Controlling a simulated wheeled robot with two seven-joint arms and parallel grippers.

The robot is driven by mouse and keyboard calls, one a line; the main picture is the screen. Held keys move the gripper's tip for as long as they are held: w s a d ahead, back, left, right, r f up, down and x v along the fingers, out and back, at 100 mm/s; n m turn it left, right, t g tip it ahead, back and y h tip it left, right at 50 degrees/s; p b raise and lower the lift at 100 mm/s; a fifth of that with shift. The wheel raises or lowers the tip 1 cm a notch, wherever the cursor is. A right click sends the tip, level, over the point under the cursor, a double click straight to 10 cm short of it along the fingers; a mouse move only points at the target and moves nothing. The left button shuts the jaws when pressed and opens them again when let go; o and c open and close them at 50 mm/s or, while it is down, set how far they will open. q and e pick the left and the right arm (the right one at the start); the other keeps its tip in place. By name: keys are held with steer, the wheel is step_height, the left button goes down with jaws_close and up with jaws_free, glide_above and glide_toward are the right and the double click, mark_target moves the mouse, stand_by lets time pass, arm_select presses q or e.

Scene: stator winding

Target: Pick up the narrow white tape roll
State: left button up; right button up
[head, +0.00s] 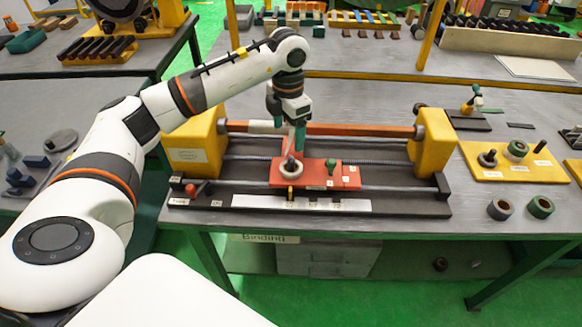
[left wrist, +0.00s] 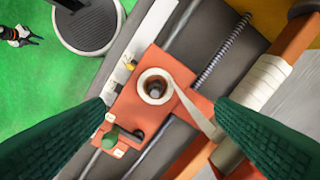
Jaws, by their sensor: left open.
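The narrow white tape roll (head: 290,167) sits on the red carriage (head: 326,167) of the winding machine. In the left wrist view the roll (left wrist: 144,86) is a white ring around a dark centre post, and a pale strip runs from it toward the white-wrapped bar (left wrist: 262,85). My left gripper (head: 297,150) points down just above the roll. In the left wrist view its two green fingers (left wrist: 160,112) are spread wide, one on each side, with the roll between and beyond them. Nothing is held. My right gripper is not in view.
Yellow end blocks (head: 195,145) and (head: 434,140) flank the carriage, with an orange bar (head: 350,129) behind it. A yellow board (head: 515,172) with rolls on posts stands at right. Two loose rolls, dark (head: 500,209) and green-rimmed (head: 540,207), lie in front of it.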

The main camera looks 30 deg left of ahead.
mark_target(291, 156)
arm_select(q)
step_height(291, 156, down, 5)
steer(key=shift+f+p, duration=0.1)
steer(key=shift+p, duration=0.7)
steer(key=shift+d+f+p, duration=0.2)
steer(key=shift+f+p, duration=0.25)
steer(key=shift+f, duration=0.1)
step_height(291, 156, down, 4)
steer(key=shift+d+r+p, duration=0.15)
steer(key=shift+p, duration=0.7)
steer(key=shift+w+f, duration=0.1)
steer(key=shift+f, duration=0.3)
steer(key=shift+c, duration=0.2)
steer(key=c, duration=1)
